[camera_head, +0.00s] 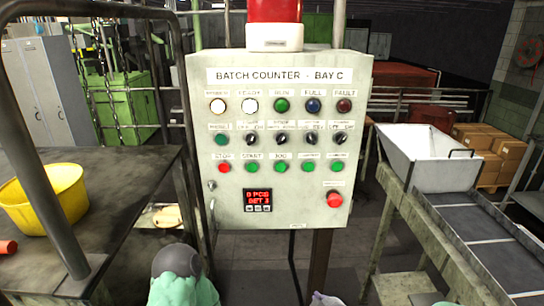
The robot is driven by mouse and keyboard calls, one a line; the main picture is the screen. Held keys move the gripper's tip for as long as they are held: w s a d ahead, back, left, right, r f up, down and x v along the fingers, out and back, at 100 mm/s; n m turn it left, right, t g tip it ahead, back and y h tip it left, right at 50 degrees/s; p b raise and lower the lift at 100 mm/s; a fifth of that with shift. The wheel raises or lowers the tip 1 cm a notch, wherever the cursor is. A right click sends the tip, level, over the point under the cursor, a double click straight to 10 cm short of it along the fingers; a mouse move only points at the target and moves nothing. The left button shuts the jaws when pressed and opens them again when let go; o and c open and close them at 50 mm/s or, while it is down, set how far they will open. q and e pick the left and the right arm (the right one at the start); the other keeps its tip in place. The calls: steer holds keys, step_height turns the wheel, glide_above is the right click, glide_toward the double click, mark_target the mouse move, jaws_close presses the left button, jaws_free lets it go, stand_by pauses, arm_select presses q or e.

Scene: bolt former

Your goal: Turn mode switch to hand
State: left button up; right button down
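The grey control panel (265,190) headed "BATCH COUNTER - BAY C" faces me upright. In its second row are several black rotary switches. The middle one (281,139), under the label that seems to read mode with hand and auto, appears to be the mode switch. Its knob looks tilted, but it is too small to tell which position it points to. A small pale part at the bottom edge seems to be my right gripper (325,299), well below the panel and apart from it; its fingers are mostly cut off. My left gripper does not show.
The panel also carries lamps, push buttons, a red display (257,199) and a red mushroom button (334,200). A dark table (120,175) with a yellow bowl (48,196) stands left. A white hopper (430,165) and conveyor (490,240) stand right. Space before the panel looks clear.

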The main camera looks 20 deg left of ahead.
steer(key=a+r+n+t+y+p, duration=0.2)
steer(key=a+r+n+p, duration=0.15)
steer(key=r, duration=1.05)
steer(key=a+r+n+t+y+p, duration=0.1)
steer(key=a+r+n+t+p, duration=0.2)
steer(key=r, duration=1.1)
steer(key=n+t+y+p, duration=0.2)
steer(key=n+p, duration=0.1)
steer(key=p, duration=0.1)
glide_toward(281, 139)
steer(key=s+a, duration=0.2)
steer(key=shift+m, duration=0.35)
steer(key=x, duration=0.3)
steer(key=p+x, duration=0.1)
steer(key=x, duration=0.5)
steer(key=shift+w+a+f, duration=0.1)
steer(key=shift+w+f, duration=0.2)
